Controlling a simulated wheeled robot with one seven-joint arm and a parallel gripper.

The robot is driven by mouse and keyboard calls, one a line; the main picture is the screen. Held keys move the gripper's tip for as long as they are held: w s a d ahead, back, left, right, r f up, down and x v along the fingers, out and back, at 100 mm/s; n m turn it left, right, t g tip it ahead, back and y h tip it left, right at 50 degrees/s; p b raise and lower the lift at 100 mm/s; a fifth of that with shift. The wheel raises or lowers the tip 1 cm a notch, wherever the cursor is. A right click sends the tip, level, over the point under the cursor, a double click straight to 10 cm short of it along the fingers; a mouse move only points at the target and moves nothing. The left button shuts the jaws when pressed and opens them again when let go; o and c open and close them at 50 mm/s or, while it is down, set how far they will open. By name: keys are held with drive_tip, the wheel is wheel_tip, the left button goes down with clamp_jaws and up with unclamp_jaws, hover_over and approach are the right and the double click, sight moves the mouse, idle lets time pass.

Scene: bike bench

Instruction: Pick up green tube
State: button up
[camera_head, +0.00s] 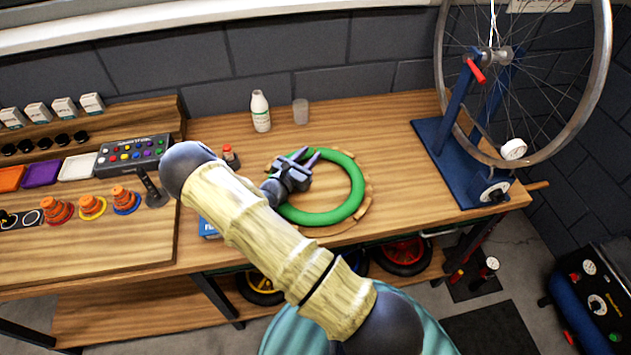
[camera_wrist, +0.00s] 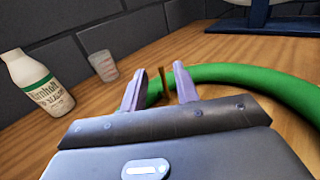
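The green tube (camera_head: 354,188) is a thick ring lying on the wooden bench, on a flat round wooden piece (camera_head: 369,193) whose edge shows around it. My gripper (camera_head: 305,157) is over the left part of the ring, with its fingers apart. In the wrist view the green tube (camera_wrist: 252,74) runs from behind the fingers to the right edge. The two fingers of my gripper (camera_wrist: 160,88) are spread, and part of the tube shows between them along with a thin brown upright piece (camera_wrist: 165,83). I cannot tell whether the fingers touch the tube.
A white bottle (camera_head: 260,111) and a clear cup (camera_head: 300,111) stand behind the ring. A small red-capped bottle (camera_head: 230,156) is left of my gripper. A blue wheel stand (camera_head: 455,165) with a wheel is at the right. Bare bench lies between ring and stand.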

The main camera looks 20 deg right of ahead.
drive_tip(key=shift+w+d, duration=0.15)
drive_tip(key=shift+d, duration=0.05)
drive_tip(key=p+x, duration=0.1)
drive_tip(key=x, duration=0.4)
drive_tip(key=shift+d, duration=0.1)
idle(0.5)
clamp_jaws()
